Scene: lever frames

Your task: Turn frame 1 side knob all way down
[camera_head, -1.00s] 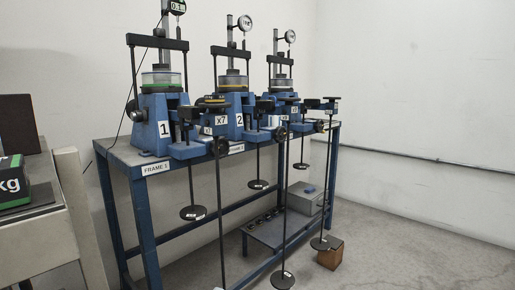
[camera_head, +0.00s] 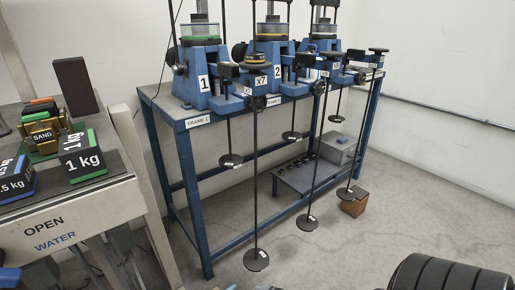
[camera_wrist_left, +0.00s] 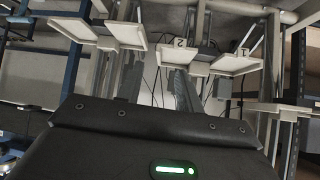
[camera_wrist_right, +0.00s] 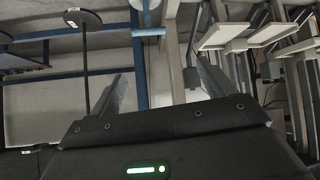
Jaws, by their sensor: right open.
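Frame 1 (camera_head: 203,82) is the leftmost blue lever frame on the blue bench, marked with a white "1" plate and a "FRAME 1" label. Its side knob (camera_head: 180,69) is a small dark round knob on the left side of the blue body; its turn position is too small to read. Neither gripper shows in the head view. In the left wrist view my left gripper (camera_wrist_left: 157,80) has its two grey fingers apart with nothing between them. In the right wrist view my right gripper (camera_wrist_right: 165,85) is open and empty. Neither gripper touches frame 1.
Frame 2 (camera_head: 270,80) and a third frame stand to the right, with long hanger rods (camera_head: 256,190) in front. At left a table (camera_head: 70,215) holds weights (camera_head: 82,158) and a dark block. A black ribbed round thing (camera_head: 445,275) is at lower right.

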